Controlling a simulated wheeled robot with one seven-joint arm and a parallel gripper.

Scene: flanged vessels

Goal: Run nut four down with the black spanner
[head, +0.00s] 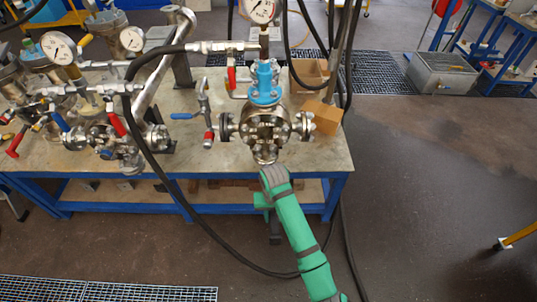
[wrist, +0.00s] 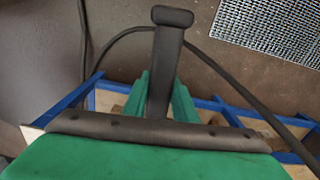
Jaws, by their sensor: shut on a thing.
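My gripper (head: 262,201) is at the front edge of the bench, just below the flanged vessel (head: 268,128), and mostly hidden by my wrist in the head view. In the wrist view its green fingers (wrist: 160,100) are shut on the black spanner (wrist: 168,55). The spanner sticks out well past the fingers, with its wider end at the top of the picture. In the head view a dark piece below the fingers looks like the spanner. The vessel's front shows several bolts and nuts, too small to tell which is nut four. No nut shows in the wrist view.
A cardboard box (head: 323,117) sits right of the vessel. Gauges, valves and pipes crowd the left side. A black hose (head: 150,165) loops down to the floor.

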